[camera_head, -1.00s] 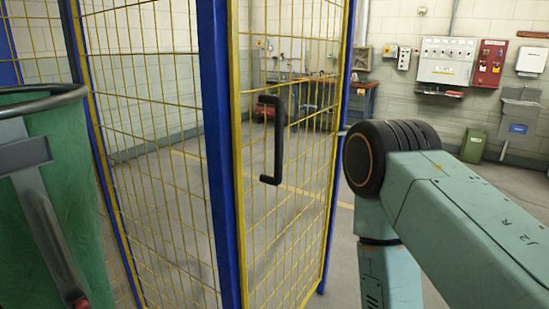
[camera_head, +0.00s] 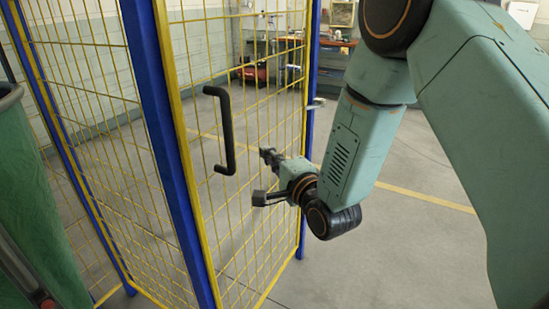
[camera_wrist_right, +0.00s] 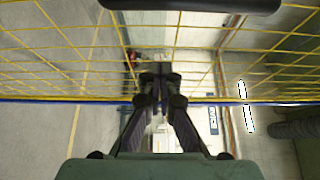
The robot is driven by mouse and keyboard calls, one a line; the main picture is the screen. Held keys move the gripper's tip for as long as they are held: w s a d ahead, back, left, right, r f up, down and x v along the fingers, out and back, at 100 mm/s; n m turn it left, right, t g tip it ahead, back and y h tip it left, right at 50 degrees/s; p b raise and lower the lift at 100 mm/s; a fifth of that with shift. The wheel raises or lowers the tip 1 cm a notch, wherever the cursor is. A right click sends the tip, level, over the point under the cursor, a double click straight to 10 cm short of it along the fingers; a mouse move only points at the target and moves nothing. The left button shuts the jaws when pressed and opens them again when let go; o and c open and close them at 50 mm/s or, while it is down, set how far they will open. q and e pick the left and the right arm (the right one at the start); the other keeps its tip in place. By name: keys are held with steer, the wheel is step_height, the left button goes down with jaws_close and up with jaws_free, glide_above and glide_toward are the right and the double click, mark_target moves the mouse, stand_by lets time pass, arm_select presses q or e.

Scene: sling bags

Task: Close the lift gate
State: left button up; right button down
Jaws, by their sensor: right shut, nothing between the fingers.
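The lift gate (camera_head: 205,215) is a yellow wire-mesh panel between blue posts in the head view. Its black bar handle (camera_head: 228,135) stands upright on the mesh. The handle also crosses the top of the right wrist view (camera_wrist_right: 195,4). My right gripper (camera_head: 268,156) is just right of the handle and lower, in front of the mesh and apart from the handle. In the right wrist view its fingers (camera_wrist_right: 160,78) come together with nothing between them. My left gripper is out of view. Whether the gate is fully shut cannot be told.
A green bin (camera_head: 18,190) stands at the left edge. A small metal latch piece (camera_head: 316,103) is by the right blue post (camera_head: 307,130). A workbench (camera_head: 335,55) is behind. Open floor (camera_head: 400,235) lies right of the gate.

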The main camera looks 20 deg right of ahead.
steer(key=w+a, duration=0.2)
steer(key=w, duration=0.5)
steer(key=s+a, duration=0.1)
steer(key=s+a+p, duration=0.1)
steer(key=a, duration=0.1)
steer(key=shift+s+a+f, duration=0.1)
steer(key=shift+s+f, duration=0.05)
steer(key=shift+s, duration=0.25)
steer(key=shift+s, duration=0.1)
